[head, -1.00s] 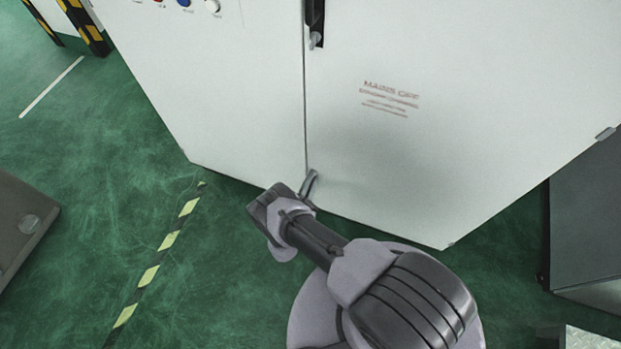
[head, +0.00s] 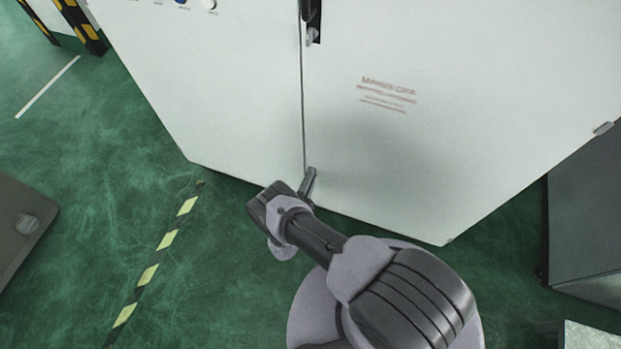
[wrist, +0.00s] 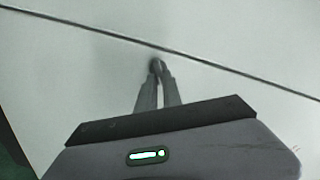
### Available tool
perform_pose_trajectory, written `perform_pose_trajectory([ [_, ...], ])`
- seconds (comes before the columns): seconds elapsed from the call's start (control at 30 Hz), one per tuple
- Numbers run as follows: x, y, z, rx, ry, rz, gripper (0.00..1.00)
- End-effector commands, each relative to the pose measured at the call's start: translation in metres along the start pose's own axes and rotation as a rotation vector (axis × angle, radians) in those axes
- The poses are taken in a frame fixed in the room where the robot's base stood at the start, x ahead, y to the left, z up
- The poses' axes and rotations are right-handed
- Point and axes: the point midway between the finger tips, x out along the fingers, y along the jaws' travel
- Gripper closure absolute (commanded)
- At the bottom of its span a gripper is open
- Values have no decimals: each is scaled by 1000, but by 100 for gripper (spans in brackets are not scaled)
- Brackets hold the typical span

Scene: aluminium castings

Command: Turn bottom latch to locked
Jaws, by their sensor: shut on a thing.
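The bottom latch (wrist: 157,64) is a small dark piece on the pale cabinet door, just beside the door seam in the wrist view. My gripper (wrist: 158,72) is shut on it, its two fingers close together with the latch between the tips. The fingers hide most of the latch, so its turn angle cannot be told. In the head view my gripper (head: 309,174) reaches the lower end of the seam near the cabinet's bottom edge. The latch itself is hidden there.
The white cabinet (head: 420,150) has a dark handle (head: 312,15) higher up by the seam and red lettering on the right door. A grey box (head: 585,220) stands at right. A grey object (head: 25,225) is at left. Green floor with a striped line (head: 165,240) lies in front.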

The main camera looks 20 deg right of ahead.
Motion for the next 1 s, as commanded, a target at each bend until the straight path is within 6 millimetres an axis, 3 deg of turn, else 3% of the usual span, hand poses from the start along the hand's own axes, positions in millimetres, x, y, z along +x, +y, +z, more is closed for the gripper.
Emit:
perform_pose_trajectory([
  [0.27, 0, 0, 0, 1, -1, 0, 100],
  [0.3, 0, 0, 0, 1, -1, 0, 84],
  [0.4, 0, 0, 0, 0, -1, 0, 68],
  [0.73, -3, 0, 1, 0, -2, 0, 68],
  [0.87, -22, -1, 2, -2, -5, -1, 68],
  [1.0, -66, -1, 2, -2, -9, -4, 68],
])
